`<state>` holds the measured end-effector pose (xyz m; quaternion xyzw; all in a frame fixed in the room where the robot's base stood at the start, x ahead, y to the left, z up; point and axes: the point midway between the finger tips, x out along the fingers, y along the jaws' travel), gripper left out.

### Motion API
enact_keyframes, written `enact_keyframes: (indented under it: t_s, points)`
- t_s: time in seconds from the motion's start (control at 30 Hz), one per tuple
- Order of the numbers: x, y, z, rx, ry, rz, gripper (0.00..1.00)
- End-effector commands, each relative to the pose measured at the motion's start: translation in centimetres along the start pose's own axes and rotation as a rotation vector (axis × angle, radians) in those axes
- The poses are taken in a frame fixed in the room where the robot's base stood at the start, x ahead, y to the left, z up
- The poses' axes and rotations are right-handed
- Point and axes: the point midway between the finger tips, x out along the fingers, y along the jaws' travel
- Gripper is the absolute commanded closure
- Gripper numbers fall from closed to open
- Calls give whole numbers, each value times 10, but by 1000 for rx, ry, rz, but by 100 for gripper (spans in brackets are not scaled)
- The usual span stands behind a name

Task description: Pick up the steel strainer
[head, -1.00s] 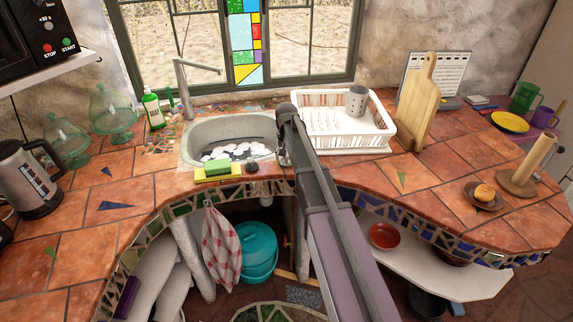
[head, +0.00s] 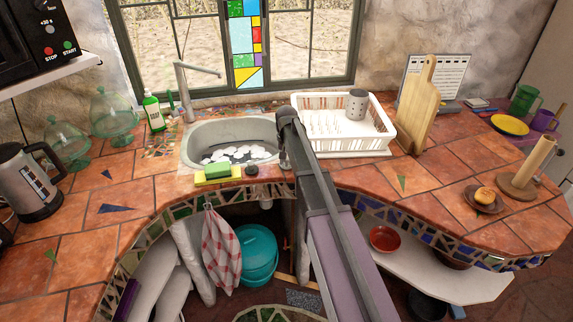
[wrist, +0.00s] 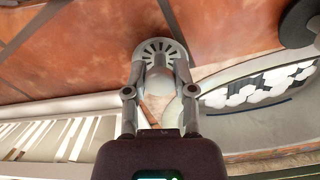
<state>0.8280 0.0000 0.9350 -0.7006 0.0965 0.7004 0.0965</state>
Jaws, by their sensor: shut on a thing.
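The steel strainer is a round grey slotted disc (wrist: 157,46) in the wrist view, over the terracotta counter tiles. My gripper (wrist: 162,68) is shut on it, with a finger on each side of its near part. In the head view my gripper (head: 283,158) is at the right end of the sink, mostly hidden by my arm. The strainer cannot be made out clearly there. Whether it touches the counter cannot be told.
A white dish rack (head: 375,140) with a grey cup stands to the right.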

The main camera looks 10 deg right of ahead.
Motion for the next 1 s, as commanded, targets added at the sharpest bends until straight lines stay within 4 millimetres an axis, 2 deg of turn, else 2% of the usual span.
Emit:
enact_keyframes:
  t_s: [0.37,0.8,0.83,1.0]
  points:
    - [-6,0,0,1,0,0,100]
    - [-40,1,0,1,0,0,100]
    - [-41,1,3,1,0,0,100]
    - [-40,8,48,0,0,0,100]
